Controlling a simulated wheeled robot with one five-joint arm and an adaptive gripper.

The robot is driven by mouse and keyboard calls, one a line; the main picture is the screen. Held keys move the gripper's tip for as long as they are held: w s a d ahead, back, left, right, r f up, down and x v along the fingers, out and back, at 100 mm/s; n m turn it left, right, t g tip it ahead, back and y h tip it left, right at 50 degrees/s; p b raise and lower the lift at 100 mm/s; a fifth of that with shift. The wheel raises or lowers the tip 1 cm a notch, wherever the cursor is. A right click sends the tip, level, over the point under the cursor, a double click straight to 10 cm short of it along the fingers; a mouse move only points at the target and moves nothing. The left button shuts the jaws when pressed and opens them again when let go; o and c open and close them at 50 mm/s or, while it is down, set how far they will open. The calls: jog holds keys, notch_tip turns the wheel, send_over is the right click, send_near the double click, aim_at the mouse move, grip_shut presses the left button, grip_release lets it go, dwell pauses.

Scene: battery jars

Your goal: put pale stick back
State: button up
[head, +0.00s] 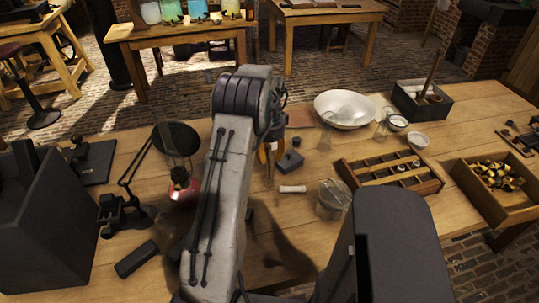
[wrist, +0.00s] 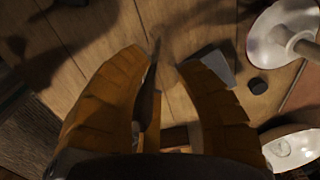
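A short, pale, thick stick (head: 293,189) lies on its side on the wooden table, left of a glass beaker (head: 333,200) and apart from it. My gripper (head: 269,153), with orange fingers, is over the table just beyond and left of the stick, partly hidden by my arm. In the wrist view my gripper (wrist: 163,62) has its fingers apart, with clear space between the tips. A narrow dark shape (wrist: 147,95) shows beside the left finger; I cannot tell what it is. I cannot make out the pale stick in the wrist view.
A dark block (head: 291,161) stands close to my gripper. A compartmented wooden tray (head: 436,186) and a wooden crate (head: 520,213) are right. A white bowl (head: 357,118) and a grey box (head: 405,104) are farther back. A red lamp (head: 184,188) stands left of my arm.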

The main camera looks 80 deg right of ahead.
jog(key=shift+r, duration=0.45)
notch_tip(320, 180, up, 7)
jog(key=shift+w+d+r, duration=0.2)
jog(key=shift+w+d, duration=0.05)
jog(key=shift+d, duration=0.05)
dwell(0.3)
jog(key=w+a+r+n, duration=0.45)
jog(key=w+a, duration=0.25)
jog(key=w, duration=0.3)
jog(key=w+a+r+n, duration=0.3)
jog(key=w+a+n, duration=0.2)
jog(key=w+a, duration=0.45)
jog(key=w+a+r+n+t, duration=0.1)
jog(key=w+a+n, duration=0.1)
jog(key=a+n, duration=0.35)
jog(key=w+a+r+n+h, duration=0.1)
jog(key=w+a+n, duration=0.15)
jog(key=a, duration=0.65)
jog(key=w+a+r+n+t, duration=0.15)
jog(key=a+n, duration=0.25)
jog(key=a, duration=0.4)
jog(key=s+a+f+n, duration=0.1)
jog(key=s+a+n, duration=0.2)
jog(key=a+n, duration=0.2)
jog(key=s+a+f+n+t+y, duration=0.1)
jog(key=s+a+n, duration=0.2)
jog(key=a+n, duration=0.2)
jog(key=a, duration=0.2)
jog(key=shift+a+f, duration=0.35)
